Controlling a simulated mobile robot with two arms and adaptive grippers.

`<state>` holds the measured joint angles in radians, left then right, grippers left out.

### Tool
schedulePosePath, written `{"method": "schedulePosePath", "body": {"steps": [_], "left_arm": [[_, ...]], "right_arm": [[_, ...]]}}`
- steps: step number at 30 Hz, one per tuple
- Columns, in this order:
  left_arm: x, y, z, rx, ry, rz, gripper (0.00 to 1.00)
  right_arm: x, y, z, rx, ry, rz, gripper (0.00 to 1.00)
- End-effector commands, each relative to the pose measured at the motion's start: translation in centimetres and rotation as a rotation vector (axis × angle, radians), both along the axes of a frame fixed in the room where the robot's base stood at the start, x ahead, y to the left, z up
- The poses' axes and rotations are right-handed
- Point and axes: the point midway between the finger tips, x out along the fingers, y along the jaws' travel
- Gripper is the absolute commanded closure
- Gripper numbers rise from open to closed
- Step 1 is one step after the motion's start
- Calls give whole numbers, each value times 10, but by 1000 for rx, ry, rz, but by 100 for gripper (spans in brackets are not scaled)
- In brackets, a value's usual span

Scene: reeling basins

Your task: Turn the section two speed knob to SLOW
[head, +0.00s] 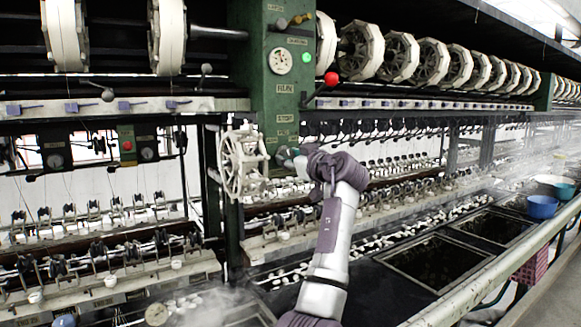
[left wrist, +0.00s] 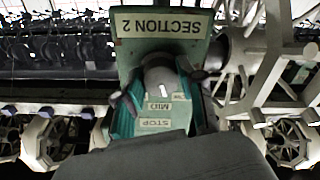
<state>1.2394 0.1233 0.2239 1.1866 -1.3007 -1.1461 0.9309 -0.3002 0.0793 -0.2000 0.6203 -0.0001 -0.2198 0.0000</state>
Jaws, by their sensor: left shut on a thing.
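The section two speed knob (left wrist: 161,76) is a grey round knob with a small white mark, on a green panel (left wrist: 128,52) labelled SECTION 2. The wrist view shows the labels upside down. The MID label (left wrist: 157,105) and STOP label (left wrist: 158,122) sit below the knob in that picture; the white mark is on the side facing MID. No SLOW label is readable. My left gripper (left wrist: 162,95) is shut on the knob, one finger on each side. In the head view my left gripper (head: 294,158) is at the lower green column, largely hiding the knob. My right gripper is not in view.
The green column (head: 283,100) carries a dial, a green light and a red-ball lever (head: 331,79) above my gripper. A spoked white wheel (head: 240,163) stands close on the left. Basins (head: 433,262) and a blue bowl (head: 542,207) lie to the right.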

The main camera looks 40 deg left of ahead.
Motion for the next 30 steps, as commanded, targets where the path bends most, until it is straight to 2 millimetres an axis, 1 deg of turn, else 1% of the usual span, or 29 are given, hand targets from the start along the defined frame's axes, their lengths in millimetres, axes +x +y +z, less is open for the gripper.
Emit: {"method": "schedulePosePath", "body": {"steps": [1,3,9,15,21,30], "left_arm": [[-1,1,-1,-6,-44,0,96],[-1,1,0,-23,-103,0,96],[0,1,2,-66,-255,0,96],[0,1,3,-99,-370,0,96],[0,1,4,-120,-442,-1,96],[0,1,5,-128,-475,-1,96]], "right_arm": [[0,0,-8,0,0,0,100],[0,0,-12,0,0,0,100],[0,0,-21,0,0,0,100],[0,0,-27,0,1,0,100],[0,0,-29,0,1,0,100],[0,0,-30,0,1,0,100]]}}
